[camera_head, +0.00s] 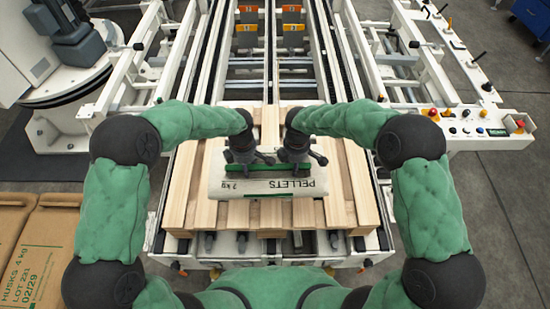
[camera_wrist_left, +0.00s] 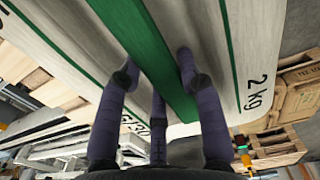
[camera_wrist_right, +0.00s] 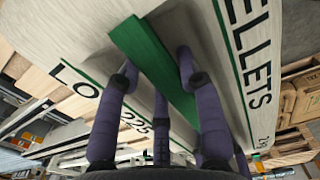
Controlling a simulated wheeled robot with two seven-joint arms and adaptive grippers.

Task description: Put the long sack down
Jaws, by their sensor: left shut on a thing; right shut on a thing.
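The long sack (camera_head: 222,185) is pale with green stripes and the words PELLETS and 3 kg or 2 kg. In the head view it lies crosswise over the wooden pallet (camera_head: 349,190); I cannot tell whether it touches the boards. My left gripper (camera_head: 249,163) and my right gripper (camera_head: 294,160) are side by side above its middle, both shut on the green strap on its top. In the left wrist view the fingers close around the strap (camera_wrist_left: 150,50) on the sack (camera_wrist_left: 222,30). The right wrist view shows the strap (camera_wrist_right: 150,55) on the sack (camera_wrist_right: 200,25) likewise.
The pallet sits on a roller conveyor (camera_head: 212,243) with white rails running away behind it. A control panel (camera_head: 478,130) with buttons stands at right. Brown sacks marked HUSKS (camera_head: 42,245) lie at lower left. A machine (camera_head: 70,60) stands at upper left.

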